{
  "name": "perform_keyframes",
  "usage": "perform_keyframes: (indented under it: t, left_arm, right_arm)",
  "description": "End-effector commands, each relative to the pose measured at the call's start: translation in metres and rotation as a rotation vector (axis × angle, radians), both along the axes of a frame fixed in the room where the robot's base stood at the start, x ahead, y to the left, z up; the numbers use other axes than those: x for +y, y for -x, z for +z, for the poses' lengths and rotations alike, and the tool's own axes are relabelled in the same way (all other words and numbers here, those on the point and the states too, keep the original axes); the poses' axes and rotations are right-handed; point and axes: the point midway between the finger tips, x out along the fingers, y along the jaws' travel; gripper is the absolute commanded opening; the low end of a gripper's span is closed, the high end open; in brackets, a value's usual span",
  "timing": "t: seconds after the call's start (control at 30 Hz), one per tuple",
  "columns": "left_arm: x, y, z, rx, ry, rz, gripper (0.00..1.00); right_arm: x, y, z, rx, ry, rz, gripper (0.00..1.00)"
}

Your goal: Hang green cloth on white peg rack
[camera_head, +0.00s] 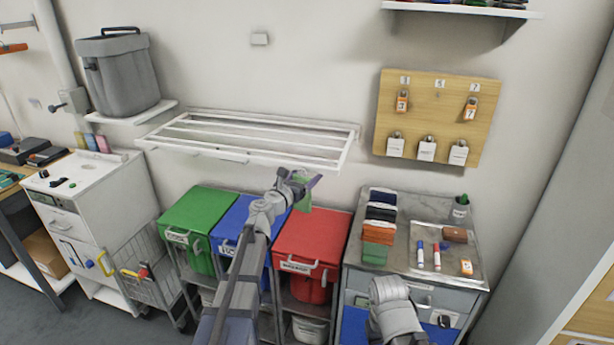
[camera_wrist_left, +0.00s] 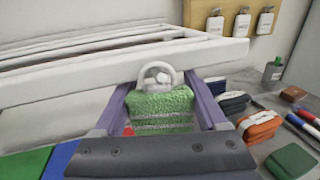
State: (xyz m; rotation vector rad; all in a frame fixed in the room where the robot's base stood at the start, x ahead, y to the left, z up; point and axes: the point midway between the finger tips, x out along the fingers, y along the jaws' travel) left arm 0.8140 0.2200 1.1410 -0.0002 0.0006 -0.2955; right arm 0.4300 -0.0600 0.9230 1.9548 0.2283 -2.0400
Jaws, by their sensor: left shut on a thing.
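The green cloth (camera_head: 304,204) is held in my left gripper (camera_head: 306,185), at the front right part of the white peg rack (camera_head: 345,152) on the wall. In the left wrist view the green cloth (camera_wrist_left: 160,108) has pale stripes and sits between the two purple fingers (camera_wrist_left: 163,108). A white rounded peg end shows inside the loop's opening. I cannot tell whether the loop is around the peg. My right gripper is not in view.
Green (camera_head: 187,222), blue (camera_head: 232,222) and red (camera_head: 322,241) bins stand below the rack. A grey cabinet (camera_head: 392,255) with folded cloths and markers is at the right. A wooden board (camera_head: 432,108) with tags hangs right of the rack. A grey bin (camera_head: 118,72) sits on a shelf at left.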

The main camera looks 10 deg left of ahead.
Motion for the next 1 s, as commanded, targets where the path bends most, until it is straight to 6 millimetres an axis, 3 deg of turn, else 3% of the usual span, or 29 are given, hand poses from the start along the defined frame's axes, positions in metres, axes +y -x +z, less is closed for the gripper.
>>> perform_keyframes:
  t: [0.23,0.27,0.47,0.77,1.0]
  left_arm:
    - [0.000,0.000,0.000,0.000,0.000,0.000,0.30]
    - [0.000,0.000,0.000,0.000,0.000,0.000,0.78]
    - [0.000,0.000,0.000,0.000,0.000,0.000,1.00]
    - [0.001,0.002,0.000,0.000,0.000,0.000,1.00]
    - [0.007,0.025,0.000,0.000,0.000,0.002,1.00]
  right_arm:
    - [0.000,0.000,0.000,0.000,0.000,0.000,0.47]
    - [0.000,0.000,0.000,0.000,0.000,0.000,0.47]
    - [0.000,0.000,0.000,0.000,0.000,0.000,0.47]
    - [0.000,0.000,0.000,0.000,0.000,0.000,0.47]
    - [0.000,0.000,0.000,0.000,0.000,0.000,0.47]
